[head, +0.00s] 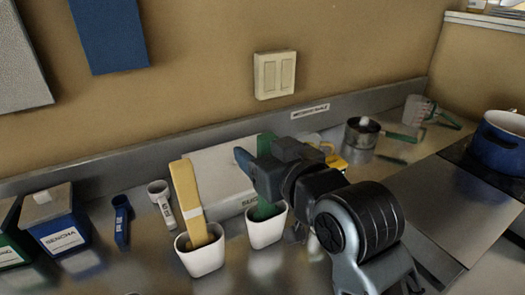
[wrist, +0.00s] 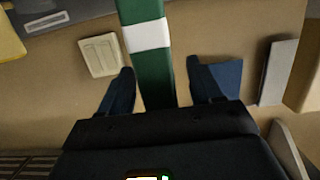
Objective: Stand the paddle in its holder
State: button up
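A green paddle (head: 264,212) stands in the right white holder (head: 266,232), its middle hidden behind my gripper in the head view. In the wrist view the green paddle (wrist: 151,70) has a white band and runs between my two fingers. My gripper (head: 246,165) reaches in from the right, above this holder. In the wrist view my gripper (wrist: 162,82) is open, with a clear gap between the paddle and the right finger. A yellow paddle (head: 186,192) with a pale band stands, leaning slightly, in the left white holder (head: 202,256).
A pale box (head: 213,172) lies behind the holders. A blue tube (head: 122,220), a white tube (head: 160,198) and a SENCHA tin (head: 60,228) stand left. A metal pot (head: 362,135), a measuring jug (head: 418,108) and a blue pot (head: 500,145) are right.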

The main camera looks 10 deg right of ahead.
jog(key=b+v, duration=0.1)
jog(key=v, duration=0.7)
dwell(0.5)
jog(key=shift+f, duration=0.1)
dwell(0.4)
